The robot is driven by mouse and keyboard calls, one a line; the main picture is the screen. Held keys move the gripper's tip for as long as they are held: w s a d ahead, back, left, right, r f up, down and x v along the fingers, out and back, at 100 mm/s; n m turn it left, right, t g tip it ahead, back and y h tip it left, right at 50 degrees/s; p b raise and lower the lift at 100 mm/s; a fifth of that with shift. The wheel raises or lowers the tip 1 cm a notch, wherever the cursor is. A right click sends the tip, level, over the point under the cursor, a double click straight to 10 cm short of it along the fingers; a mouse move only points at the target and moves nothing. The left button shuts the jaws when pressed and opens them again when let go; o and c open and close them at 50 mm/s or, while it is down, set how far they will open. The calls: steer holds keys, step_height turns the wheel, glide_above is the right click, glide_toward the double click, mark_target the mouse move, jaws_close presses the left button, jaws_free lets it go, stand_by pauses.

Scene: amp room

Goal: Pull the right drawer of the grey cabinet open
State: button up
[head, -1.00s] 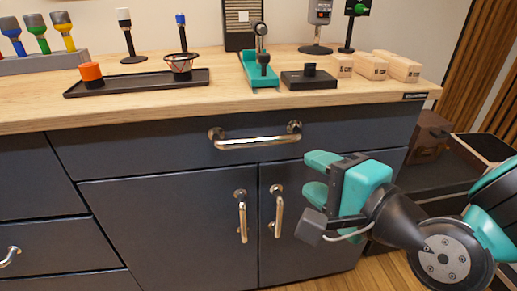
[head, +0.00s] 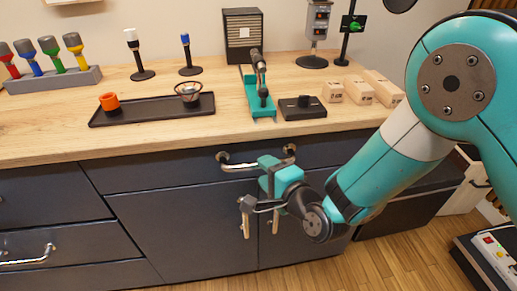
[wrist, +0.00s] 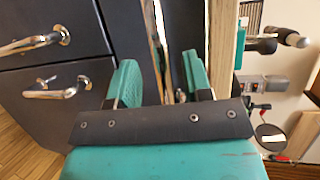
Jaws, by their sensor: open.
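The grey cabinet's right drawer (head: 130,174) is the wide dark front under the worktop, and it looks shut. Its metal bar handle (head: 236,167) is partly hidden by my gripper. My gripper (head: 264,172) is at the right half of this handle, its two teal fingers one above the other. In the wrist view the fingers (wrist: 160,80) are apart, and a pale bar, apparently the handle (wrist: 157,40), runs between them. I cannot tell whether they touch it.
Two doors with upright handles (wrist: 50,88) are below the drawer. Other drawers (head: 45,245) are at left. The worktop (head: 60,130) above holds a black tray (head: 150,122), a teal stand (head: 258,103) and wooden blocks (head: 358,92).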

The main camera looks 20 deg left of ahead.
steer(key=shift+p+x, duration=0.85)
steer(key=shift+x, duration=1.15)
jaws_close()
